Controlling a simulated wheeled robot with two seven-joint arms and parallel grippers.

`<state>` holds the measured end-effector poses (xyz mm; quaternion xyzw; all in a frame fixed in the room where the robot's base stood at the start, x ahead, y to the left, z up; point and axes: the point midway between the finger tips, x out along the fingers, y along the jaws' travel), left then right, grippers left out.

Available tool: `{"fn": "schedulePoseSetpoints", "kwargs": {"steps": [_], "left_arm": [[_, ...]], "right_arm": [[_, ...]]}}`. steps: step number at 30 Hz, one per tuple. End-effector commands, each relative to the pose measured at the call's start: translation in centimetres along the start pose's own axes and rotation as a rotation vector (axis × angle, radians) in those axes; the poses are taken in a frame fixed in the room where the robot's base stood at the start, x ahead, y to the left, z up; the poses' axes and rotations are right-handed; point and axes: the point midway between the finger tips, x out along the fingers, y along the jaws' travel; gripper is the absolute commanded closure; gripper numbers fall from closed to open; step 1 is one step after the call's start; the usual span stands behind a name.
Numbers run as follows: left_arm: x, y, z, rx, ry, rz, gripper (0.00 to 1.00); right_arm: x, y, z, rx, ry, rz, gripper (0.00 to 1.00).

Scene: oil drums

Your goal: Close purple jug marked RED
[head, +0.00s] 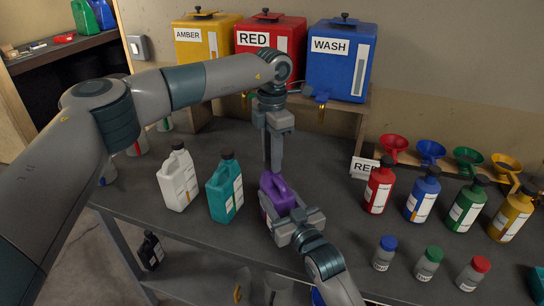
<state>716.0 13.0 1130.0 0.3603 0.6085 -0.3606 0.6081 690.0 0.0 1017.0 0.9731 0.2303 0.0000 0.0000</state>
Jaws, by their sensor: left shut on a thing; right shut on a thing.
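The purple jug (281,194) stands on the dark bench in the middle of the head view, its lower part partly hidden by my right gripper. My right gripper (286,222) comes from the front and is shut on the jug's body. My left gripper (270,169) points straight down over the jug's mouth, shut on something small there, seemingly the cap. The cap itself is hidden by the fingers. A white card reading RED (362,170) stands on the bench to the right, behind a red bottle.
A white jug (178,178) and a teal jug (225,190) stand left of the purple jug. Red (379,188), blue (423,196) and other bottles, small capped jars (428,263) and funnels (431,150) stand right. AMBER, RED (270,40) and WASH tanks are behind.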

Motion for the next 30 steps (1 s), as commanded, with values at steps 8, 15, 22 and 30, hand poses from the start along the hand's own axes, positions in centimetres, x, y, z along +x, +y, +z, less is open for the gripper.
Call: {"fn": "schedulePoseSetpoints", "kwargs": {"steps": [8, 15, 22, 30], "left_arm": [[0.0, 0.0, 0.0, -0.007, 0.000, 0.000, 0.52], [-0.1, 0.0, 0.0, -0.008, 0.000, 0.000, 0.52], [-1.2, 0.0, 0.0, -0.009, 0.000, 0.001, 0.52], [-5.0, 0.0, 0.1, -0.009, -0.002, 0.003, 0.52]], "right_arm": [[0.0, 0.0, 0.0, 0.000, 0.000, 0.000, 1.00], [0.0, 0.0, 0.0, 0.000, 0.000, 0.000, 1.00], [0.0, 0.0, 0.0, 0.000, 0.000, 0.000, 1.00], [0.0, 0.0, 0.0, 0.000, -0.001, 0.000, 1.00]]}}
